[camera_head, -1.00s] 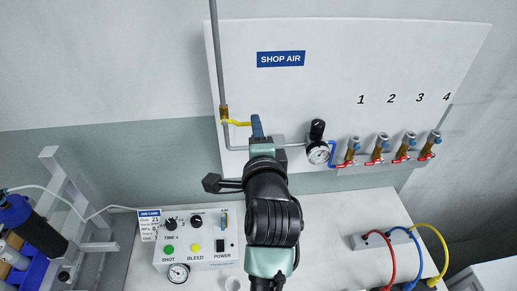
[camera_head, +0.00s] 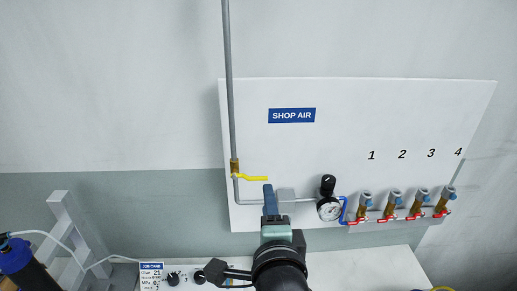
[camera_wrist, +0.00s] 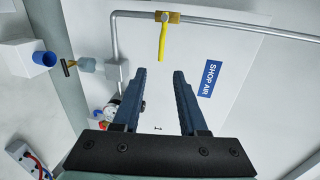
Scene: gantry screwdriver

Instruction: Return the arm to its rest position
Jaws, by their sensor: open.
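My gripper (camera_head: 269,192) shows in the head view from behind, its blue fingers pointing toward the white shop-air panel (camera_head: 395,110). In the wrist view my gripper (camera_wrist: 160,74) is open, with nothing between its two blue fingers. The yellow valve handle (camera_head: 252,178) lies sideways from its brass body (camera_head: 234,167) on the grey pipe, just above and left of my fingertips in the head view. In the wrist view the yellow handle (camera_wrist: 162,43) is beyond the fingertips, apart from them.
A pressure gauge (camera_head: 329,208) and several red-handled outlet valves (camera_head: 415,205) line the panel's lower edge. A control box (camera_head: 182,277) and job card (camera_head: 151,270) sit below. A grey frame (camera_head: 66,215) stands at left. Space above the panel is clear.

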